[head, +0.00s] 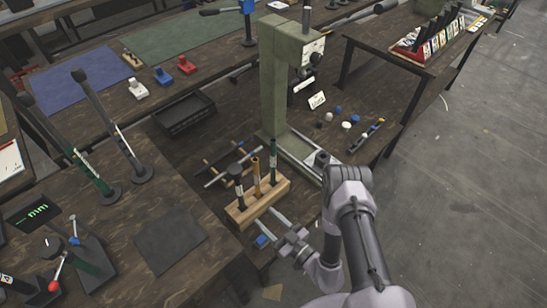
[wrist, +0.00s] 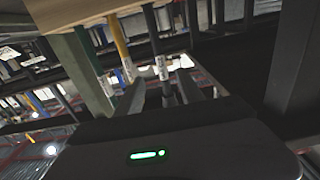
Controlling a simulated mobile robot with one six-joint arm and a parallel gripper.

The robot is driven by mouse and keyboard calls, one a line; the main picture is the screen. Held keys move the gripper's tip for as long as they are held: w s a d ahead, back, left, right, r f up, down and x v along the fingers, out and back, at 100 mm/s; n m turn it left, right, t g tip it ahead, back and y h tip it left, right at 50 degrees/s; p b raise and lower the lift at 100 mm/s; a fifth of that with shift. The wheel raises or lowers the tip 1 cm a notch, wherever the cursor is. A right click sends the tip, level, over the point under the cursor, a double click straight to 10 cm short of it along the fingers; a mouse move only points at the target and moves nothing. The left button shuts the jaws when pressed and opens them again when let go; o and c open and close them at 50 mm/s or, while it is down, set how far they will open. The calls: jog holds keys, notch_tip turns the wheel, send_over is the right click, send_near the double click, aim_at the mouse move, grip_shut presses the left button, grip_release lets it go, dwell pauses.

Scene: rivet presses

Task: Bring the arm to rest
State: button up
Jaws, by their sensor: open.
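My arm (head: 360,225) reaches in from the lower right in the head view, bent at the elbow. My gripper (head: 265,217) is open at the front edge of a wooden block (head: 241,217) that holds several upright tools. In the wrist view my gripper (wrist: 162,88) has its two fingers apart. A dark tool with a pale label (wrist: 160,66) shows between them in the picture, and a yellow one (wrist: 120,45) is to its left. I see nothing clamped, and I cannot tell the exact gap to the block or tools.
A green press (head: 275,85) stands behind the block. A black tray (head: 184,115) and small caps (head: 346,126) lie on the same bench. Tall lever handles (head: 112,135) rise from the left table. Open grey floor (head: 470,180) is at the right.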

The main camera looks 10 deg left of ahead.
jog(key=w+a+r+n+g+y, duration=0.1)
jog(key=a+r+n+g+y, duration=0.1)
jog(key=r+n, duration=0.4)
jog(key=w+a+r+n+g+y, duration=0.1)
jog(key=a+r+n+g+y, duration=0.2)
jog(key=r, duration=0.5)
jog(key=s+r+n+g+h, duration=0.1)
jog(key=s+r+n+g, duration=0.25)
jog(key=r+n, duration=0.45)
jog(key=s+r+n+g, duration=0.3)
jog(key=r+n+g, duration=0.25)
jog(key=n, duration=0.35)
jog(key=s+d+r+n+g+h, duration=0.2)
jog(key=s+d+r+n+h, duration=0.35)
jog(key=n, duration=0.85)
jog(key=s+d+r+n+t+h, duration=0.2)
jog(key=d+r+n+t+h, duration=0.2)
jog(key=d+n, duration=0.3)
jog(key=s+d+r+n+t+h, duration=0.3)
jog(key=d+n+t+h, duration=0.3)
jog(key=d+n, duration=0.2)
jog(key=n, duration=0.2)
jog(key=shift+s+d+r+n, duration=0.15)
jog(key=shift+d+r+n, duration=0.15)
jog(key=shift+r+n, duration=0.1)
